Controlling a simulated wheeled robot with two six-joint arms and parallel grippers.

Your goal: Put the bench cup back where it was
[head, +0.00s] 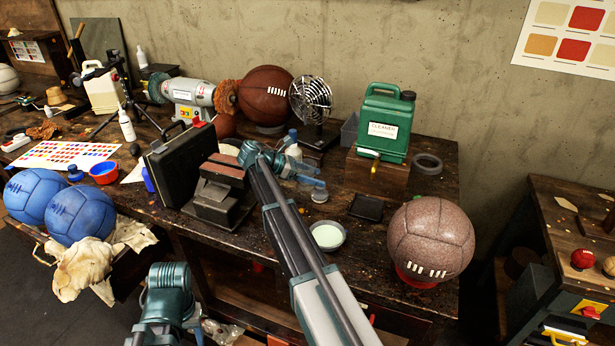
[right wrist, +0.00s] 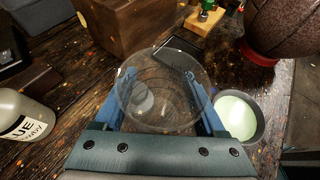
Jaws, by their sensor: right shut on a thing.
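The bench cup (right wrist: 160,112) is a clear, see-through cup, its round rim facing the camera in the right wrist view. My right gripper (right wrist: 160,78) is shut on it, with a blue finger on either side. In the head view the right gripper (head: 316,181) is over the middle of the workbench (head: 300,212), left of the black tray (head: 366,207). The cup is hard to make out there. I cannot tell whether its base touches the bench. Part of my left arm shows at the bottom left of the head view, but its jaws do not show.
A bowl of pale green stuff (head: 328,236) stands close to the gripper. A brown ball (head: 431,238) sits on a red stand at the right. A green cleaner jug (head: 384,125) stands on a wooden block (head: 377,172). A glue bottle (right wrist: 24,115) is at the wrist view's left.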

